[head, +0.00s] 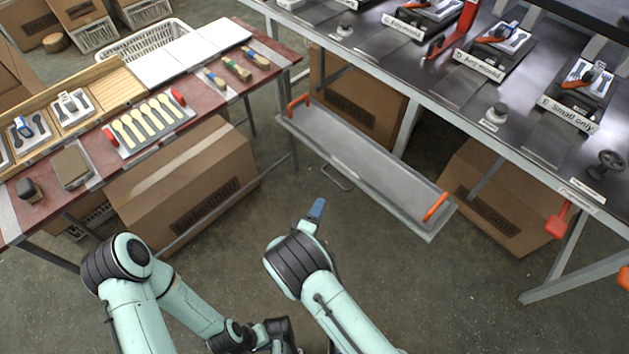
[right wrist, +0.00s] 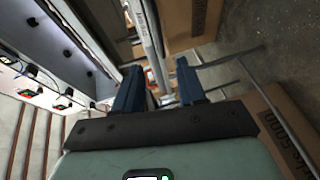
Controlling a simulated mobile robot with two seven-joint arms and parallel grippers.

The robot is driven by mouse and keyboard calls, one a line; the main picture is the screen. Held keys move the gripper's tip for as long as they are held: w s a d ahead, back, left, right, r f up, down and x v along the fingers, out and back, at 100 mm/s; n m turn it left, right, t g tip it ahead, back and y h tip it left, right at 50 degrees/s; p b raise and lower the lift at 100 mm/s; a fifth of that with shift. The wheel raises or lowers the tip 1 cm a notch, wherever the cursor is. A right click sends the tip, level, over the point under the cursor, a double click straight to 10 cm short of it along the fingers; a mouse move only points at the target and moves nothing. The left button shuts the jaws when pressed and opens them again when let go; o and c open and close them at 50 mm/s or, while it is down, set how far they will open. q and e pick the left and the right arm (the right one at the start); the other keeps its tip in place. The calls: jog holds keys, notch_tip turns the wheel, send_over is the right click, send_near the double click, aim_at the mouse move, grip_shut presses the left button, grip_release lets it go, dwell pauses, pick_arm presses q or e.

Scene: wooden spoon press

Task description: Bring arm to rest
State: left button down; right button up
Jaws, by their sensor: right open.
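My right gripper (head: 316,211) shows in the head view as a blue finger beyond the teal and black arm, above bare floor and apart from both tables. In the right wrist view my right gripper (right wrist: 159,85) has its two blue fingers spread with nothing held between them. My left arm (head: 170,295) is folded low at the left of the head view. Its far end runs toward the bottom edge, and the left gripper's fingers do not show.
A red-topped table (head: 207,100) with several wooden spoons (head: 147,122) stands at left. A dark workbench (head: 455,95) with presses is at upper right. A grey tray with orange handles (head: 365,170) lies between. Cardboard boxes (head: 185,175) sit below.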

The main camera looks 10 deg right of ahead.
jog(key=s+d+f+m+g+y, duration=0.3)
jog(key=s+d+f+m+g, duration=0.15)
jog(key=s+f, duration=0.3)
jog(key=s+d+f+m+g+y, duration=0.25)
jog(key=s+d+f+g, duration=0.2)
jog(key=s+f, duration=0.3)
jog(key=s+a+r+m+g+y, duration=0.1)
jog(key=s+m+g+y, duration=0.25)
jog(key=s, duration=0.55)
jog(key=s+a+r+m+g+y, duration=0.15)
jog(key=s+m, duration=0.35)
jog(key=s, duration=0.5)
notch_tip(320, 180, up, 11)
jog(key=w+p, duration=0.1)
jog(key=p, duration=1.1)
jog(key=shift+w+a+g+y, duration=0.15)
jog(key=shift+w+g+y, duration=0.1)
jog(key=shift+g+y, duration=0.15)
